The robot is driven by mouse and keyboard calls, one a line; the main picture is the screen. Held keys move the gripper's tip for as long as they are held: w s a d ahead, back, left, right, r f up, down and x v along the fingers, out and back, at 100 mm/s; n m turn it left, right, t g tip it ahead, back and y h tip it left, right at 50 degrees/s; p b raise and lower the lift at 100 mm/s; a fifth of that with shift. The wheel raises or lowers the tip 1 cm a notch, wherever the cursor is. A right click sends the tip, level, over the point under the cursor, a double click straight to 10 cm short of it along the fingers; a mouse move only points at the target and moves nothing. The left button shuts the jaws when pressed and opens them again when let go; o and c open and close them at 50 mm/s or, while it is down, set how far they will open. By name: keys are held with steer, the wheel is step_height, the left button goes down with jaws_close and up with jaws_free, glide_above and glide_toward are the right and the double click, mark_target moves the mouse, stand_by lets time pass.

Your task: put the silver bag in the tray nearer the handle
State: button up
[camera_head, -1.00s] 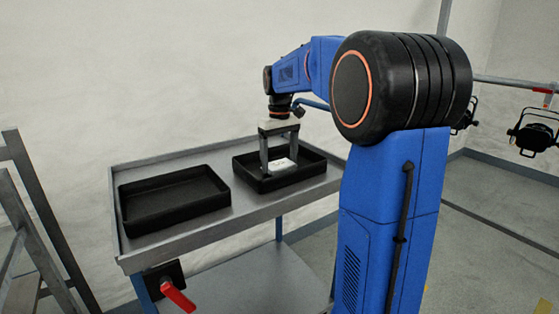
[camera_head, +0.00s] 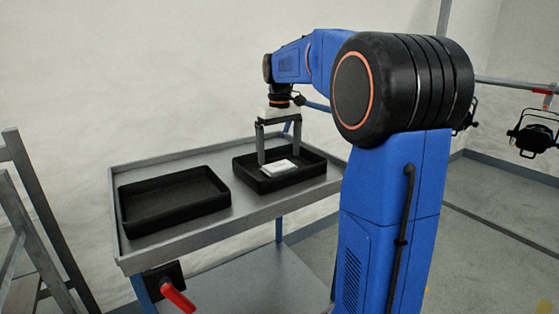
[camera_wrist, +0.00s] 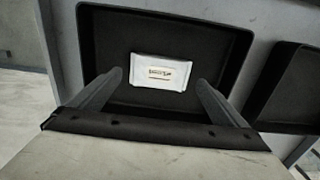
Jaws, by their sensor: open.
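The silver bag (camera_head: 280,168) is a small pale packet lying flat in the right black tray (camera_head: 312,176) on the cart. It also shows in the wrist view (camera_wrist: 160,72), with dark print on it, inside the tray (camera_wrist: 165,17). My gripper (camera_head: 279,159) is open and empty just above the bag, its two fingers either side of it and pointing down. The left black tray (camera_head: 130,205) is empty and sits nearer the red handle (camera_head: 178,297) at the cart's front left corner.
The grey cart top (camera_head: 225,226) has a raised rim and a narrow clear strip between the trays. A dark frame (camera_head: 40,225) stands at far left. A black lamp (camera_head: 535,132) hangs at right.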

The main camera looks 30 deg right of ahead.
mark_target(280, 166)
step_height(280, 166, up, 8)
steer(key=shift+r, duration=0.25)
steer(key=shift+s, duration=0.1)
stand_by(0.5)
